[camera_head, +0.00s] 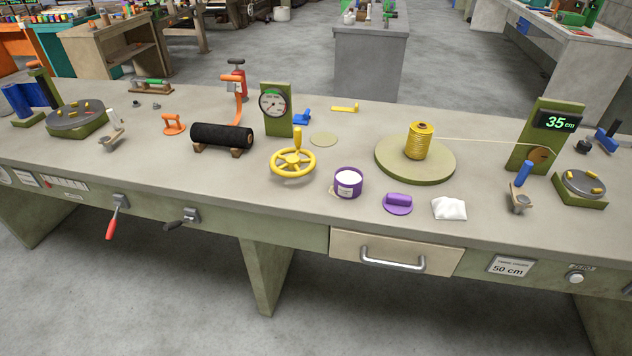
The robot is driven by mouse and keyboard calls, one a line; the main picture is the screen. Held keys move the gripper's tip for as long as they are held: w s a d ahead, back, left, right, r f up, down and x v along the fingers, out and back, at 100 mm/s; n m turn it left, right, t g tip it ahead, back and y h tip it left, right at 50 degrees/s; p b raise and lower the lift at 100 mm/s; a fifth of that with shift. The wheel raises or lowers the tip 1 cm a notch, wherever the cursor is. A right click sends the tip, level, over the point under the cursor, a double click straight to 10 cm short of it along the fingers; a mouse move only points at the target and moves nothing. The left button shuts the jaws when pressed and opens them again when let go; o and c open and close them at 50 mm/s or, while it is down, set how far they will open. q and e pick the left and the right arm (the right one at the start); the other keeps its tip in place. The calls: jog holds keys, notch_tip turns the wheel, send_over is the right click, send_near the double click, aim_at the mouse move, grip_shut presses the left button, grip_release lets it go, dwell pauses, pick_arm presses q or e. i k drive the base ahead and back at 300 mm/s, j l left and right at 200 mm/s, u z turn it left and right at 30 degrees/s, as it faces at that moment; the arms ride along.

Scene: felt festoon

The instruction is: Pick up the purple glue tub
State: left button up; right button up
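The purple glue tub (347,183) stands upright near the front edge of the workbench, right of the yellow handwheel. It is a round purple tub with a white label on its front, and white content shows at its open top. A purple lid-like piece with a raised grip (398,203) lies on the bench to its right, apart from it. Neither of my grippers shows in the head view.
The yellow handwheel (293,162) stands close to the tub's left. A white cloth or pouch (449,208) lies further right. A yellow spool (420,141) stands on a round green turntable (388,166) behind. A drawer (396,254) is below the front edge.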

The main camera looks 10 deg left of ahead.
aim_at(348, 180)
jog(key=i+l+u, duration=0.1)
jog(key=l, duration=0.25)
jog(key=i+l+u, duration=0.15)
jog(key=l, duration=0.25)
jog(key=i+l+u, duration=0.1)
jog(key=l, duration=0.3)
jog(key=i+l+u, duration=0.15)
jog(key=l, duration=0.25)
